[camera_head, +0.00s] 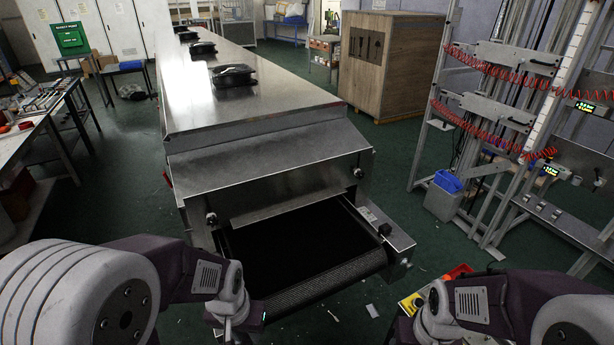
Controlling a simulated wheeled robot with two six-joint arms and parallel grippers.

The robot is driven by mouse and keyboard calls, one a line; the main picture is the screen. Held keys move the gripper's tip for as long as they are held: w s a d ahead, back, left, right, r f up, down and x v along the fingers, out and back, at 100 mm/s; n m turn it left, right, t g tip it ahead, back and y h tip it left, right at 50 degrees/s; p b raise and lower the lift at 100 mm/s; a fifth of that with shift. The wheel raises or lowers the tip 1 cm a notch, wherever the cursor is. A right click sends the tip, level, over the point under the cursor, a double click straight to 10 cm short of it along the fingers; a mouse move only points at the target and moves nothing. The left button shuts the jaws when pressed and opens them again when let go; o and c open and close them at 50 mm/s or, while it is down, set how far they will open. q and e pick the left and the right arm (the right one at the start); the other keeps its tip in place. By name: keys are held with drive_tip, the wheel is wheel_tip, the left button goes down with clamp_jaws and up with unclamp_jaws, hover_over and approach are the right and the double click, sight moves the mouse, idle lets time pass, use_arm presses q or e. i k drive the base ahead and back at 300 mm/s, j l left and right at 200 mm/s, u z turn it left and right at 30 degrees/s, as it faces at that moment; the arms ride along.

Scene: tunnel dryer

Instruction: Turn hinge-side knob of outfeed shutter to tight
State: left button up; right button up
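The stainless tunnel dryer (235,110) runs away from me, with its outfeed end nearest. The outfeed shutter (285,190) is a sloped metal panel above the dark belt (300,245). A dark round knob (211,218) sits at the shutter's left end, and another knob (358,172) at its right end. Which one is on the hinge side I cannot tell. My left gripper (228,322) is at the bottom edge, below the left knob and apart from it. My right gripper (408,328) is low at the right of the belt, away from both knobs. Their fingers are small and partly hidden.
A metal side box (388,236) juts out right of the belt. A red and yellow tray (432,288) lies near my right arm. A wooden crate (390,65), a blue-lined bin (445,195) and a rack with red coiled hoses stand right. A workbench (30,125) is left.

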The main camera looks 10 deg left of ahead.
sight(359, 174)
drive_tip(key=i+j+u, duration=0.15)
drive_tip(key=u, duration=0.35)
drive_tip(key=i+u, duration=0.2)
drive_tip(key=u, duration=0.3)
